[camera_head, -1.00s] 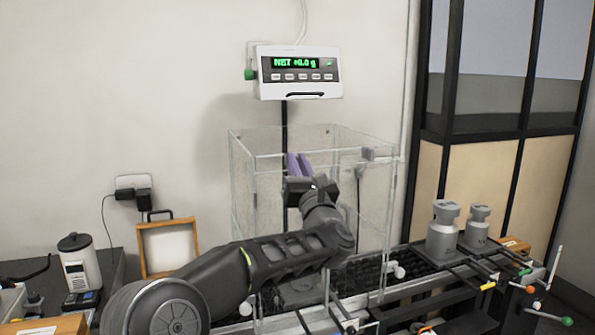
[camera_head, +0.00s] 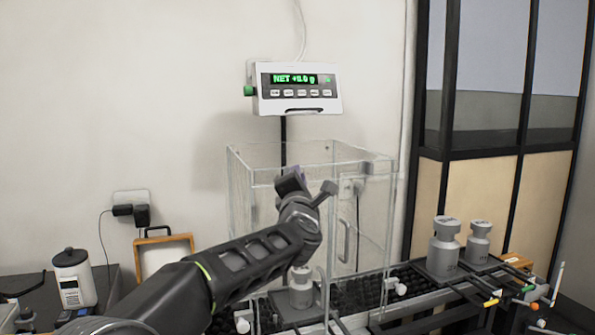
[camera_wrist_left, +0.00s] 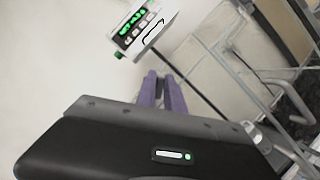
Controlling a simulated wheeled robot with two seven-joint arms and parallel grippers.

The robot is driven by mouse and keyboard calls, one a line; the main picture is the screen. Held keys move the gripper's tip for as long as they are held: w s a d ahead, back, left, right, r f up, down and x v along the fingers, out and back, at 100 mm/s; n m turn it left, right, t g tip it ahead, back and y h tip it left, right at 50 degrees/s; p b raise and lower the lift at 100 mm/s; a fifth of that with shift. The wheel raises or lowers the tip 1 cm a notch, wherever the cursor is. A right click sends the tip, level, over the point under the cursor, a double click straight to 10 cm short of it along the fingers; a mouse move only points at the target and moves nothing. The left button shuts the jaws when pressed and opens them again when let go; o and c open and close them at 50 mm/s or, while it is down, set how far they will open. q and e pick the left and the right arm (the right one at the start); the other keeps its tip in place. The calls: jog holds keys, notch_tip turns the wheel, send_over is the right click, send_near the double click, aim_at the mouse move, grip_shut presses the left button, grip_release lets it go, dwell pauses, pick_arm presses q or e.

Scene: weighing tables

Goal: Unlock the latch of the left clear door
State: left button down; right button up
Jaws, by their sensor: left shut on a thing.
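The clear box (camera_head: 255,170) with its clear doors stands in the middle of the head view. My left gripper (camera_head: 297,171) is at the upper front of the box, by the left clear door (camera_head: 268,235), with its fingers pointing away and up. In the left wrist view its purple fingers (camera_wrist_left: 162,84) are nearly together. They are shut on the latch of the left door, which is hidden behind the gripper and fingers. A similar grey latch block (camera_head: 366,168) shows at the upper right of the box. My right gripper is not in view.
A weight (camera_head: 301,290) stands inside the box, low behind my arm. Two weights (camera_head: 445,248) (camera_head: 478,240) stand on the right. The display (camera_head: 298,88) hangs above. A wooden frame (camera_head: 165,255) and a canister (camera_head: 73,278) are on the left.

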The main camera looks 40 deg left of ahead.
pick_arm(q)
jog(key=m+h+p, duration=0.1)
jog(key=m+p, duration=0.2)
jog(key=p, duration=0.1)
jog(key=m+g+h+p, duration=0.1)
jog(key=m+p, duration=0.2)
jog(key=p, duration=0.1)
jog(key=shift+f, duration=0.1)
jog(key=c, duration=1.4)
grip_release()
jog(key=shift+c, duration=0.2)
jog(key=shift+f, duration=0.1)
jog(key=shift+f, duration=0.15)
